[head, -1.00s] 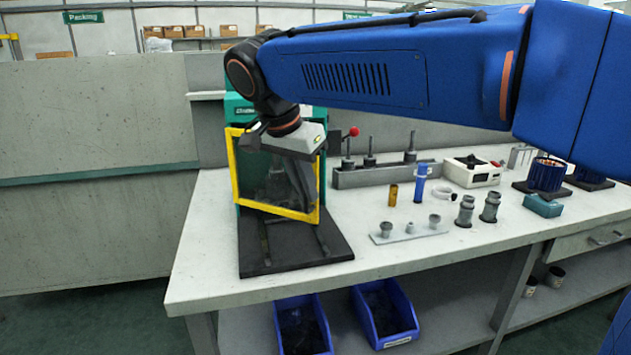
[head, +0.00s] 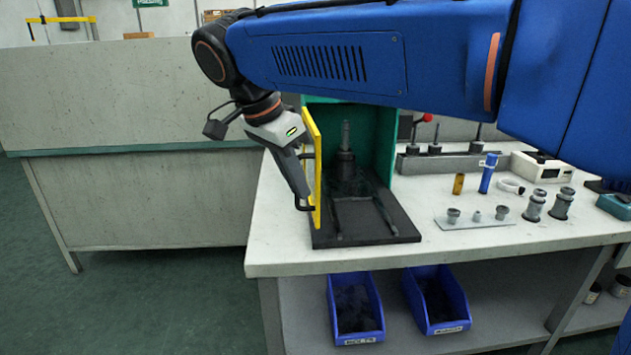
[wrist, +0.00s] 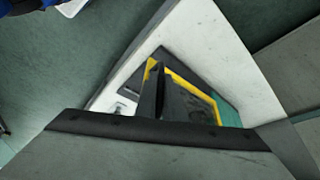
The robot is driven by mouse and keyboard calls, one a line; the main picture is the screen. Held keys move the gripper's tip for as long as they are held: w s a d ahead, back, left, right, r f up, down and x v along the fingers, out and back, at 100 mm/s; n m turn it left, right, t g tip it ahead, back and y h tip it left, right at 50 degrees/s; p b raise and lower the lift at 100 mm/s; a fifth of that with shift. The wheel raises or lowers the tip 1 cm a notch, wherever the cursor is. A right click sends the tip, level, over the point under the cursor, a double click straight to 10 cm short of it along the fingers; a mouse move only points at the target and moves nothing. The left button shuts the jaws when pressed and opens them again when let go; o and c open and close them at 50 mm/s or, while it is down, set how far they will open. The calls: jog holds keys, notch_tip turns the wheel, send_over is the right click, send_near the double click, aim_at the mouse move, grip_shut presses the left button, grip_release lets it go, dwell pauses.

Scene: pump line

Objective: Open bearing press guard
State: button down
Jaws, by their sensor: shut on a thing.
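The bearing press (head: 368,125) is a green housing on a black base plate (head: 365,228) at the left end of the bench. Its yellow-framed guard (head: 314,165) stands swung out at the left side, seen nearly edge-on, and the press front is uncovered. A dark spindle (head: 345,140) shows inside. My gripper (head: 303,200) is at the guard's outer left face, shut on its black handle (head: 307,208); the exact grip is partly hidden by the fingers. In the wrist view the yellow guard frame (wrist: 185,76) shows beside the dark fingers.
Right of the press stand a grey rack (head: 455,160), a blue cylinder (head: 488,172), an amber cylinder (head: 458,184) and several grey fittings (head: 535,205). Blue bins (head: 355,308) sit on the lower shelf. A grey partition (head: 130,95) stands at the left, with open floor before it.

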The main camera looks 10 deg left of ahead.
jog(key=shift+a, duration=0.85)
jog(key=c, duration=1.9)
grip_release()
jog(key=shift+o, duration=0.2)
jog(key=shift+r, duration=0.1)
